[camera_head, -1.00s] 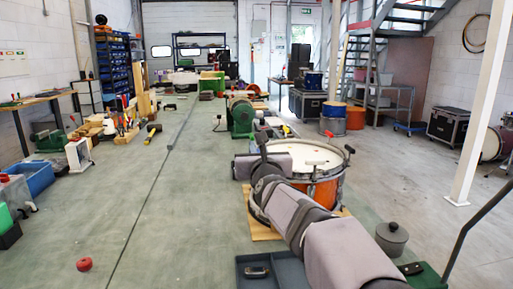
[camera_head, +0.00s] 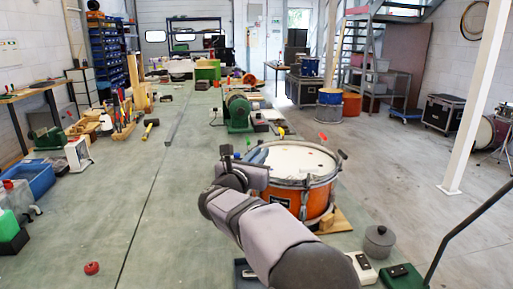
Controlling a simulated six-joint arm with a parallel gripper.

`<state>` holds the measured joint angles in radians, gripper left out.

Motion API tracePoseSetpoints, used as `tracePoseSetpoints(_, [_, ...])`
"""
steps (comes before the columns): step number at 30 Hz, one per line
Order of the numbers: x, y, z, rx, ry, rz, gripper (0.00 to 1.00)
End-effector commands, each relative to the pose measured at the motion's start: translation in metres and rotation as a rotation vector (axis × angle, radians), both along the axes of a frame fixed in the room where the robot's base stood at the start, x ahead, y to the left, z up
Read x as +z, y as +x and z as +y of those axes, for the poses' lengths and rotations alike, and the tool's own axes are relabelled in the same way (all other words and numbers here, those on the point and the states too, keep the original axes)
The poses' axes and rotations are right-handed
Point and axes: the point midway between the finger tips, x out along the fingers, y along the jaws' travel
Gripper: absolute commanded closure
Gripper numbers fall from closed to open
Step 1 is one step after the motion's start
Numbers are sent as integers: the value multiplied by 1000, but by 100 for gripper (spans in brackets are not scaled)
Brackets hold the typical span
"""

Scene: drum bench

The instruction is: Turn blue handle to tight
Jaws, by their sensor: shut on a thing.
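The orange drum (camera_head: 318,199) with a white head and metal rim stands on a wooden board right of my arm. A small blue handle (camera_head: 237,156) shows at its left side, just above my wrist. My gripper (camera_head: 246,163) is at the drum's left edge by this handle and is shut on it. The fingertips are mostly hidden behind my wrist, so the exact grip and the handle's angle are not clear. A yellow handle (camera_head: 282,131) and a red handle (camera_head: 322,136) stand at the far rim.
A green motor (camera_head: 238,113) stands behind the drum. A grey lidded pot (camera_head: 379,241) is at the front right, near a green block (camera_head: 404,276). A red round object (camera_head: 92,268) lies on the floor at left.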

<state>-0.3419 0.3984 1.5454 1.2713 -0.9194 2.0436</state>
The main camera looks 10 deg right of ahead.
Motion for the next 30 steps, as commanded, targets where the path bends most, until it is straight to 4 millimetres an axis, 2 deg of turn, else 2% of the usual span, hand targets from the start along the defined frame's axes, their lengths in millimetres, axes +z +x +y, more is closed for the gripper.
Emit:
tracePoseSetpoints(15, [2,-10,-12,-446,-2,1,100])
tracePoseSetpoints(30, [3,-18,-17,-657,-4,-1,100])
